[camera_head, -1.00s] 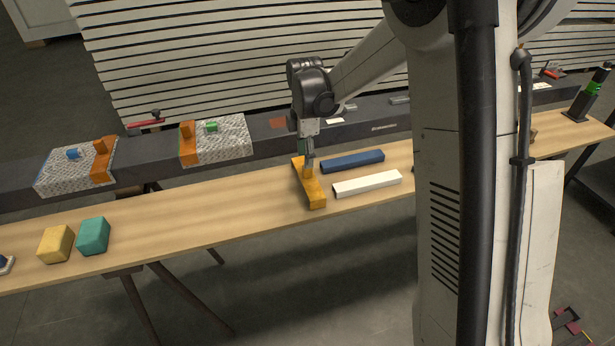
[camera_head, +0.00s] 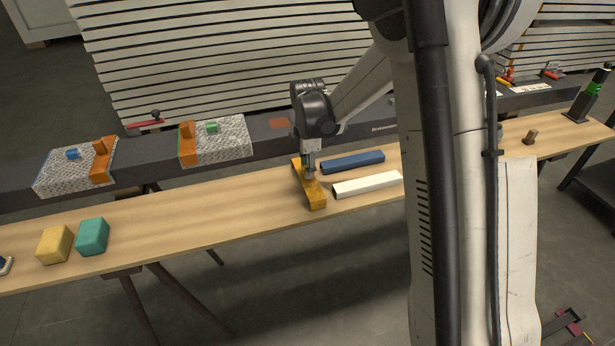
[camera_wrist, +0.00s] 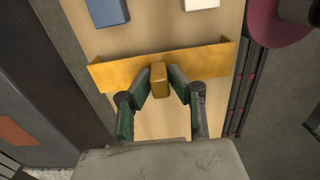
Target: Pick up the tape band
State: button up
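The tape band is most likely the flat orange-yellow strip with a raised block in its middle (camera_head: 317,199). It lies on the wooden table and also spans the wrist view (camera_wrist: 215,60). My gripper (camera_head: 309,174) points down over its block. In the wrist view my gripper's dark green fingers (camera_wrist: 159,82) stand on the left and right of the block, very close to it. Whether both fingers press on the block cannot be told. The strip appears to rest on the table.
A blue bar (camera_head: 353,161) and a white bar (camera_head: 367,184) lie right of the strip. Yellow (camera_head: 54,245) and teal (camera_head: 92,236) blocks stand at the left. Behind, two patterned boxes with orange bands (camera_head: 75,168) (camera_head: 215,141) sit on a dark beam. Table left of the strip is clear.

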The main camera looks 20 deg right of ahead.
jog(key=shift+r, duration=0.1)
grip_shut()
jog(key=shift+r, duration=0.6)
notch_tip(320, 180, up, 3)
jog(key=shift+f, duration=0.15)
jog(key=s+a+r+p, duration=0.1)
jog(key=s+a+r, duration=0.5)
jog(key=a, duration=0.4)
jog(key=shift+r, duration=0.45)
